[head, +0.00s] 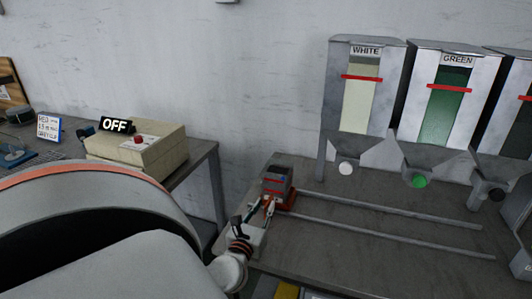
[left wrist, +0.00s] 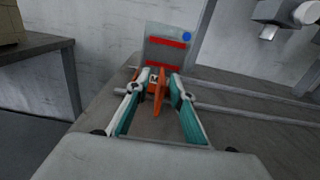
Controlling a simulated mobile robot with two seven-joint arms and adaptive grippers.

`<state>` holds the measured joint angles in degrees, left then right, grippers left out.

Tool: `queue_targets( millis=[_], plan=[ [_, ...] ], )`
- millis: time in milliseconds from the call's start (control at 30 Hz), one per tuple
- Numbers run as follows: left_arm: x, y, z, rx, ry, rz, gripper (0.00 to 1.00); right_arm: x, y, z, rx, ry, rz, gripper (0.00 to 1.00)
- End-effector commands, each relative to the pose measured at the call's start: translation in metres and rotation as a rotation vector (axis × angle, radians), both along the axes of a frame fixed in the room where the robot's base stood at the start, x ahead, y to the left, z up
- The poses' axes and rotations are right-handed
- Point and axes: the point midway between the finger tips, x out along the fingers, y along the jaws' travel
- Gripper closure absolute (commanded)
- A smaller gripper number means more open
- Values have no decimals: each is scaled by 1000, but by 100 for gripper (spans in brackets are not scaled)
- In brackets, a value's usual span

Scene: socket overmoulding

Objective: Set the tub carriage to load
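The tub carriage (head: 287,198) is a small red base bearing a grey tub (head: 278,178) with red stripes. It sits at the left end of two rails in the head view. In the left wrist view the tub (left wrist: 166,52) stands just beyond my fingertips. An upright orange handle (left wrist: 159,92) stands in front of it. My left gripper (head: 262,206) is at the carriage's near left side. In the left wrist view the left gripper (left wrist: 158,84) is open, with its teal-padded fingers on either side of the handle and visible gaps. My right gripper is not in view.
Two parallel rails (head: 390,211) run right across the grey table. Behind them stand hoppers labelled WHITE (head: 361,95) and GREEN (head: 437,105), and a darker one further right. A beige box (head: 135,150) with a red button and an OFF sign (head: 116,126) sits on the left table.

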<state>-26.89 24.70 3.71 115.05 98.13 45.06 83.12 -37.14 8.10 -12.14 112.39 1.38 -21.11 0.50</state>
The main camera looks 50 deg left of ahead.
Motion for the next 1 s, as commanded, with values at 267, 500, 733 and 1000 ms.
queue_targets(
  millis=[267,500,733,1000],
  plan=[
    [-50,-30,-1,-2,3,2,78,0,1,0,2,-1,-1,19],
    [-76,-45,0,0,1,3,78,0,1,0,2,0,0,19],
    [-81,-48,0,1,1,3,78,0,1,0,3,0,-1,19],
    [-80,-48,0,1,1,3,78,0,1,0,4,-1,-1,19]
  ],
)
